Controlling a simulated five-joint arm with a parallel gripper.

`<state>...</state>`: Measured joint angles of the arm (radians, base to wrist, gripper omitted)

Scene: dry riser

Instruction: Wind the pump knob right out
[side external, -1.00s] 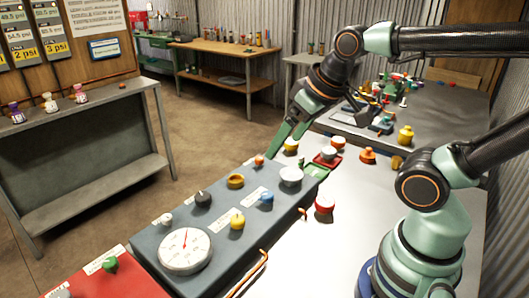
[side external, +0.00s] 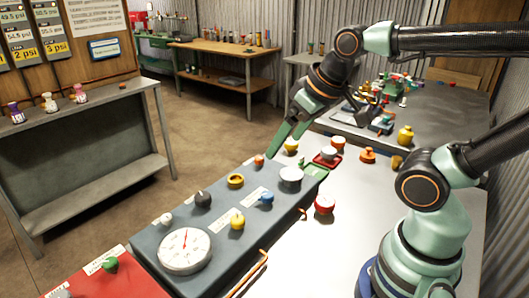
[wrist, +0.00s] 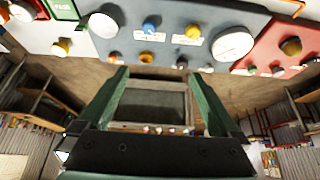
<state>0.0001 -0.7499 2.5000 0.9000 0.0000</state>
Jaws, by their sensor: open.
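The grey panel (side external: 212,213) carries several knobs and a round white gauge (side external: 185,250). Its knobs include a small orange knob (side external: 259,160), a yellow-orange knob (side external: 236,181), a black knob (side external: 203,199), a blue knob (side external: 266,197), a yellow knob (side external: 237,221) and a large white knob (side external: 291,176). The labels are too small to read, so I cannot tell which is the pump knob. My gripper (side external: 285,142) is open and empty, above the panel's far end near the orange knob. In the wrist view my gripper (wrist: 155,76) has its fingers spread, with the knobs beyond.
A red panel (side external: 115,278) with a green knob adjoins the near left end. A red knob (side external: 324,205) stands on the pale bench, right of the panel. A copper-coloured pipe (side external: 248,276) runs along the panel's near side. The air above the panel's middle is clear.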

